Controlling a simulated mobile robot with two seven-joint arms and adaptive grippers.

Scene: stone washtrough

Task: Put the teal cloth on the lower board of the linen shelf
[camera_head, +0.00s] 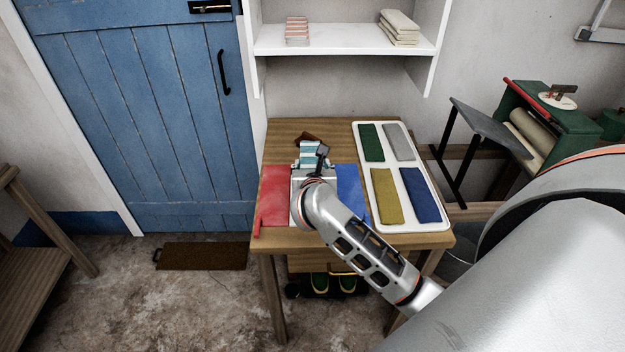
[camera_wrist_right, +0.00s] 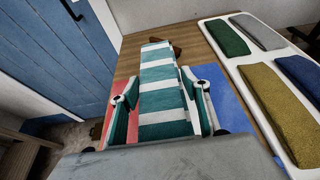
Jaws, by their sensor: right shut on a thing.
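The teal cloth is teal-and-white striped. It shows in the head view (camera_head: 310,147) just beyond my right gripper (camera_head: 311,163), over the table. In the right wrist view the cloth (camera_wrist_right: 162,72) stretches forward between the fingers of the right gripper (camera_wrist_right: 163,104), which is shut on it. Whether the cloth touches the table is hard to tell. The linen shelf is white and hangs on the wall behind the table; one board (camera_head: 345,46) shows, bearing a red-striped folded cloth (camera_head: 297,31) at left and a beige folded stack (camera_head: 399,27) at right. My left gripper is out of view.
The wooden table (camera_head: 290,130) bears red (camera_head: 274,192) and blue (camera_head: 350,190) panels, and a white tray (camera_head: 402,152) with several coloured cloths. The board's middle is clear, between white side panels. A green roller machine (camera_head: 545,125) stands right; a blue door (camera_head: 140,110) is left.

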